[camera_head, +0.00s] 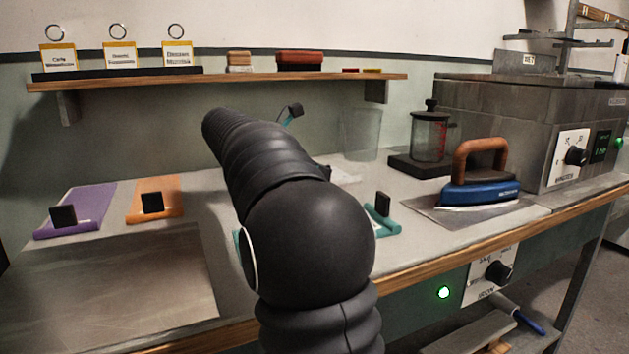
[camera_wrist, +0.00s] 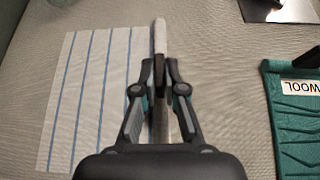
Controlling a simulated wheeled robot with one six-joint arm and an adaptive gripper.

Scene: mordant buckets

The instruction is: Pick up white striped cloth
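The white striped cloth (camera_wrist: 85,100) lies flat on the grey table in the left half of the wrist view, with thin blue lines along it. Its right edge stands up as a narrow pale ridge (camera_wrist: 160,36). My gripper (camera_wrist: 160,68) is over this ridge, its two fingers close together with the ridge between them; it looks pinched there. In the head view only a small white piece of what seems to be the cloth (camera_head: 343,173) shows to the right of my arm. My gripper is hidden behind the arm in that view.
A teal block labelled WOOL (camera_wrist: 300,120) lies right of my gripper. A blue iron (camera_head: 480,190) stands on a metal plate, with a glass jar (camera_head: 430,137) and a clear beaker (camera_head: 361,133) behind. Purple (camera_head: 85,207) and orange (camera_head: 155,190) boards lie left. A shelf (camera_head: 220,80) runs above.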

